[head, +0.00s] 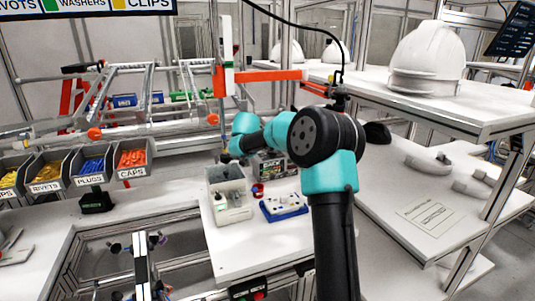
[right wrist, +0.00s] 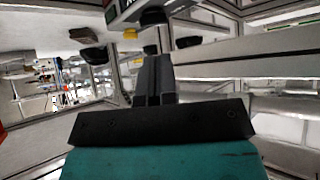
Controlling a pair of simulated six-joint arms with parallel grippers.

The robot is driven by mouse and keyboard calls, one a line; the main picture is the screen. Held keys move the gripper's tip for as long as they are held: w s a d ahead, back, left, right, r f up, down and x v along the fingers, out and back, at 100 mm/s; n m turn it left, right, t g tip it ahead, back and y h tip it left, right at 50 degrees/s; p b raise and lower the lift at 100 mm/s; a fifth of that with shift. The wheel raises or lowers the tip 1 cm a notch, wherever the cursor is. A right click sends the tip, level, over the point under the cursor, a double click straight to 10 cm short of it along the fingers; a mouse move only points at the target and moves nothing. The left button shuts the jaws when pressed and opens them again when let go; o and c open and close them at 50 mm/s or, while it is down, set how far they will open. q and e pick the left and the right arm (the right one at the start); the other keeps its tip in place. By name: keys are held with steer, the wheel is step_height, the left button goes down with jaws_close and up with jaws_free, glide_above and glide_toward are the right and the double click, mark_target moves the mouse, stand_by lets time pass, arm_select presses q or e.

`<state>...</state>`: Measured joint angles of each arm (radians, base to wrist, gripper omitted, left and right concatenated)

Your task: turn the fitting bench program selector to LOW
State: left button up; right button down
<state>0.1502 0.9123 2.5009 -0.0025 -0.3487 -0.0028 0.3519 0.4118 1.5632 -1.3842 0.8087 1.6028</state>
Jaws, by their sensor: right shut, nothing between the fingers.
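In the right wrist view my right gripper (right wrist: 154,62) is shut and empty, its dark fingers together. A dark round knob-like part (right wrist: 152,17) sits just beyond the fingertips, under the edge of a grey panel (right wrist: 130,8). I cannot tell whether it is the program selector, or whether the fingers touch it. No LOW marking is readable. In the head view my right arm reaches up and left over the bench (head: 240,255), and its gripper is not clearly visible. A small boxy unit with a dark face (head: 278,167) stands partly behind that arm. My left gripper is not in view.
A grey bin (head: 228,190) and a blue tray with small parts (head: 283,206) stand on the bench. Labelled parts bins (head: 132,158) line the left. A white helmet shell (head: 428,58) stands on the right shelf. Metal frames surround the work area.

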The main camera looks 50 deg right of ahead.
mark_target(268, 159)
steer(key=shift+d, duration=0.1)
steer(key=x, duration=1)
steer(key=shift+s, duration=0.1)
stand_by(0.4)
steer(key=shift+d, duration=0.1)
